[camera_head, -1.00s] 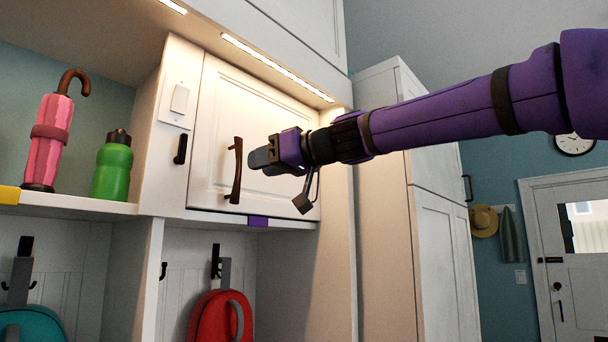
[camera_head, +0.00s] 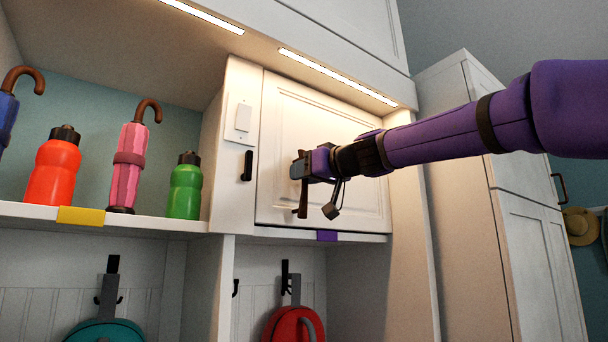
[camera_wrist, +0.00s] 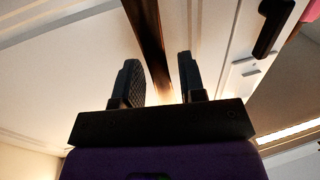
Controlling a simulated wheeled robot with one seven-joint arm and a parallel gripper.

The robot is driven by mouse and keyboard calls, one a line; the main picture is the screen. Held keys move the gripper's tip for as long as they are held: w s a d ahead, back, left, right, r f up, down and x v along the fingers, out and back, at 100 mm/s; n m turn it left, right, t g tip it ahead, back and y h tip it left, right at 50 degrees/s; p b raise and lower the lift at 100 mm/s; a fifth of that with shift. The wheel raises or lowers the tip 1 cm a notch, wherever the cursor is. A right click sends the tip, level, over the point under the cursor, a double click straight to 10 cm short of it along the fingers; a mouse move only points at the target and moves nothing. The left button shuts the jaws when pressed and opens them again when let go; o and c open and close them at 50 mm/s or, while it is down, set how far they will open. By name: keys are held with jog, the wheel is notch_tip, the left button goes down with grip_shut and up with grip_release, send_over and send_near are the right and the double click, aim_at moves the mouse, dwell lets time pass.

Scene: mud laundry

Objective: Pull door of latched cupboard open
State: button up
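The cupboard door (camera_head: 350,190) is a white panel under the upper cabinets and looks shut. Its brown upright handle (camera_head: 302,205) is partly hidden by my gripper (camera_head: 298,170) in the head view. In the wrist view the handle (camera_wrist: 150,40) runs between the two dark fingers of my gripper (camera_wrist: 159,82). The fingers are apart, with gaps beside the bar, so my gripper is open around it. A black latch (camera_head: 247,166) stands upright on the frame left of the door; it also shows in the wrist view (camera_wrist: 272,27).
A white switch plate (camera_head: 238,118) is above the latch. A shelf (camera_head: 160,221) to the left holds a pink umbrella (camera_head: 127,165), a green bottle (camera_head: 185,188) and an orange bottle (camera_head: 54,172). A red bag (camera_head: 285,328) hangs below. A tall white cabinet (camera_head: 460,200) stands right.

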jog(key=shift+w+a, duration=0.15)
jog(key=shift+a, duration=0.05)
grip_shut()
